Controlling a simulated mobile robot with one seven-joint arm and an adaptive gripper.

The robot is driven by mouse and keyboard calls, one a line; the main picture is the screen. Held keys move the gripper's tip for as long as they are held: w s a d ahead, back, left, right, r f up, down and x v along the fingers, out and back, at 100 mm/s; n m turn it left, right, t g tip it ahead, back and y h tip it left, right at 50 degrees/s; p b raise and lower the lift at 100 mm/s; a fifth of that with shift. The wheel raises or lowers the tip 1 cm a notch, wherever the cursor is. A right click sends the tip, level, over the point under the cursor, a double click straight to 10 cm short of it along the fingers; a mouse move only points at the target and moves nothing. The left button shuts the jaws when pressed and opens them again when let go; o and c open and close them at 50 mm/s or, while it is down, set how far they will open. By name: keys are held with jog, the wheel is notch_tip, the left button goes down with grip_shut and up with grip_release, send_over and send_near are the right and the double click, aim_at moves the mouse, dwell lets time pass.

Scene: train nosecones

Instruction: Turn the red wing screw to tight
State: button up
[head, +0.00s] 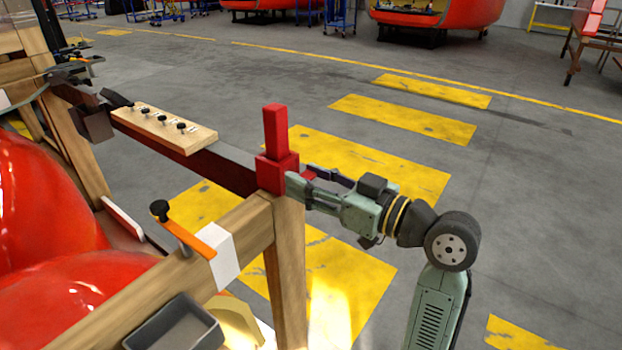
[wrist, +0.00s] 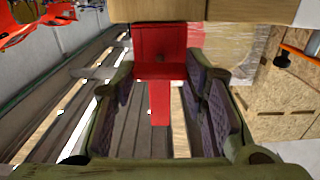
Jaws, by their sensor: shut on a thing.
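A red block (head: 277,173) with an upright red post (head: 275,130) sits at the corner of the wooden frame. The red wing screw (head: 308,175) shows as a small red piece on the block's right side, mostly hidden by my fingers. My gripper (head: 297,181) reaches in from the right and is shut on it. In the wrist view my fingertips (wrist: 161,70) stand on either side of a wide red piece, the wing screw (wrist: 160,71), close against the red block (wrist: 168,40). A narrow red bar (wrist: 159,103) shows between the fingers. The screw's tightness cannot be told.
A wooden board with several black knobs (head: 165,130) lies on the dark rail left of the block. An orange bar with a black knob (head: 192,237) and a grey tray (head: 175,328) are on the front beam. Glossy red shells (head: 40,215) fill the left.

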jog(key=m+p, duration=0.3)
jog(key=m, duration=0.1)
jog(key=shift+r+m, duration=0.15)
jog(key=shift+m, duration=0.25)
jog(key=m+p, duration=0.3)
jog(key=m, duration=0.1)
jog(key=shift+w+m+p, duration=0.1)
jog(key=shift+m+p, duration=0.2)
jog(key=shift+p, duration=0.1)
jog(key=m+p, duration=0.4)
jog(key=shift+d+f+m+p, duration=0.1)
jog(key=shift+m+p, duration=0.15)
jog(key=shift+m, duration=0.45)
jog(key=shift+a+f+m+p, duration=0.1)
jog(key=shift+f+m+p, duration=0.1)
jog(key=shift+m, duration=0.5)
jog(key=shift+d+f+m+p, duration=0.1)
jog(key=shift+m+p, duration=0.15)
jog(key=shift+m, duration=0.45)
jog(key=o, duration=1.2)
jog(key=shift+c, duration=0.2)
